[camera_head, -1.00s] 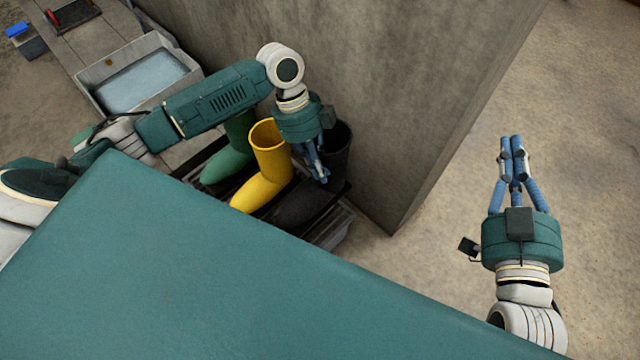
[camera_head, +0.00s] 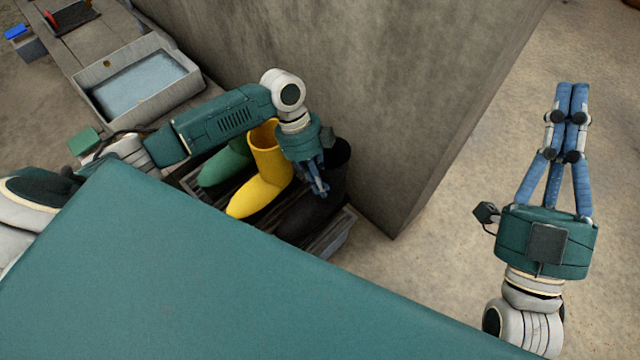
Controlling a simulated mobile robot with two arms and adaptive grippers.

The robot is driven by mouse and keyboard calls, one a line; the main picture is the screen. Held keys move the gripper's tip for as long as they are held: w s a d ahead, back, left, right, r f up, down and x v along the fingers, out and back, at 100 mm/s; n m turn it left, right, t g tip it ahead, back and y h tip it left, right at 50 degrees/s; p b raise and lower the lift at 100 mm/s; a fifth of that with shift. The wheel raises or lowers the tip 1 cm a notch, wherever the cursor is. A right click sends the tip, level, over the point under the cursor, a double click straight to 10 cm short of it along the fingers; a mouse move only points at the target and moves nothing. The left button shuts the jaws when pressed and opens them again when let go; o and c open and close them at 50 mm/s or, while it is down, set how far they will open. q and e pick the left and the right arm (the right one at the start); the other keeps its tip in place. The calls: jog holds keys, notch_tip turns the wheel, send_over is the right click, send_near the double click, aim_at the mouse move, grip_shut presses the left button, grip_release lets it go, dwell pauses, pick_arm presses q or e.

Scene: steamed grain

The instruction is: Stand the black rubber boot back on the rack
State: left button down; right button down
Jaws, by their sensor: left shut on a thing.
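The black rubber boot (camera_head: 328,198) stands upright at the right end of the rack (camera_head: 346,222), beside the yellow boot. Whether its sole rests fully on the rack I cannot tell. My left gripper (camera_head: 321,190) is shut on the black boot, at its shaft; the fingers and wrist hide part of the boot. My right gripper (camera_head: 572,90) is out over the bare floor at the right, far from the rack, with its fingers together and nothing seen between them.
A yellow boot (camera_head: 262,185) and a green boot (camera_head: 226,166) stand on the rack to the left. A concrete wall (camera_head: 400,110) rises close behind the rack. A water basin (camera_head: 140,85) is at the upper left. The floor at the right is clear.

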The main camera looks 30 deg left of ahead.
pick_arm(q)
jog(key=c, duration=1.8)
grip_release()
jog(key=shift+c, duration=0.2)
